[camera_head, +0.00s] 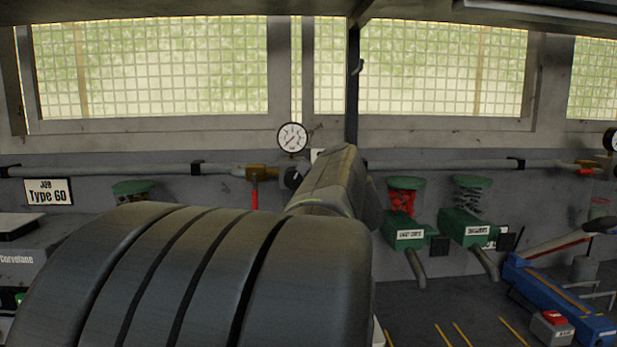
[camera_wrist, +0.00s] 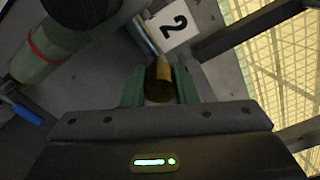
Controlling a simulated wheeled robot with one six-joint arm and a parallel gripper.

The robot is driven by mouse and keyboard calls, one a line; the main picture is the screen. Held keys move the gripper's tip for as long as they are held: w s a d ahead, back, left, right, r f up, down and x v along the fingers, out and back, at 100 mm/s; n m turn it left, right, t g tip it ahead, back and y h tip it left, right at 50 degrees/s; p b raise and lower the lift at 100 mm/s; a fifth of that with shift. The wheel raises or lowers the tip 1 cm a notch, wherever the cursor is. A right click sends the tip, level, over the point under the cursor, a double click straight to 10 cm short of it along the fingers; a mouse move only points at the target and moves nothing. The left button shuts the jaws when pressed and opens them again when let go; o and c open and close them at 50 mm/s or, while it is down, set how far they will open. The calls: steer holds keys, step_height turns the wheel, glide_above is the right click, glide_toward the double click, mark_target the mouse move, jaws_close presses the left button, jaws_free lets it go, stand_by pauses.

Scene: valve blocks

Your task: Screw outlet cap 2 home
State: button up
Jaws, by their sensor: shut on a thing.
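In the wrist view, my gripper (camera_wrist: 160,88) is shut on a brass cylindrical piece, which I take to be outlet cap 2 (camera_wrist: 159,74). The cap sits between the two green fingers. A white label with a black 2 (camera_wrist: 172,22) is just beyond the cap, at the top of the wrist view. I cannot tell whether the cap touches an outlet or how far it is threaded. In the head view my arm hides the gripper and the cap.
A round gauge (camera_head: 292,138) stands on the wall pipe (camera_head: 440,165). A red handle (camera_head: 254,192) hangs below the pipe. Green dispensers (camera_head: 404,230) are right of my arm. A blue tool (camera_head: 550,300) and a red-button box (camera_head: 552,328) lie at the bench's right.

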steer(key=o, duration=1)
steer(key=s, duration=1.4)
steer(key=shift+b, duration=0.45)
steer(key=shift+w, duration=0.15)
steer(key=w+p, duration=0.1)
steer(key=w, duration=1.2)
steer(key=shift+w, duration=0.35)
